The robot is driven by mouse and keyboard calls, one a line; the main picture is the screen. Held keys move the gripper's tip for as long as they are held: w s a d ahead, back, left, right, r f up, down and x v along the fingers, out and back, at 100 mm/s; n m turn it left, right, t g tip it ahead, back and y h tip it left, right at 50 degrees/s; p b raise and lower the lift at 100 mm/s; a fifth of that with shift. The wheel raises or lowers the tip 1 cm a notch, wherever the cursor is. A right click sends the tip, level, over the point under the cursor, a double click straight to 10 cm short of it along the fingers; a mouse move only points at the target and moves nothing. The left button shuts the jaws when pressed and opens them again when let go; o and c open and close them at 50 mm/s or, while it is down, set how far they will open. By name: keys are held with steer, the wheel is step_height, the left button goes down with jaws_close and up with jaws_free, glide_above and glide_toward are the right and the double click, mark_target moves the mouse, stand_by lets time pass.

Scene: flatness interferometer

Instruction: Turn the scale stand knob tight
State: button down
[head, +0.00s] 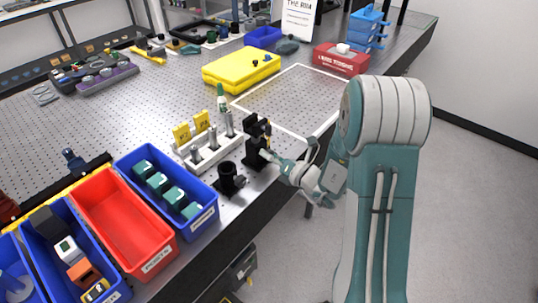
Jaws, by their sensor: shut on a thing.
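A small black stand (251,157), which I take to be the scale stand, stands upright on the perforated table near its front edge. A small brass-coloured part shows at its upper right. My gripper (267,154) reaches in from the right, low against the right side of the stand. Its fingers are shut at the place of the knob. The knob itself is hidden by the fingers and too small to make out, so I cannot tell how tight it is.
Left of the stand are a black round holder (229,184), a white rack (211,154) with yellow tags, and a blue bin (130,164). A red bin (119,222) is further left. A yellow case (240,70) lies behind. A white-outlined area (290,98) of table is clear.

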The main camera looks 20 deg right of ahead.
steer(key=shift+w, duration=0.1)
stand_by(0.4)
steer(key=shift+c, duration=1.5)
jaws_free()
steer(key=shift+d, duration=0.1)
steer(key=v, duration=1.2)
steer(key=shift+f, duration=0.1)
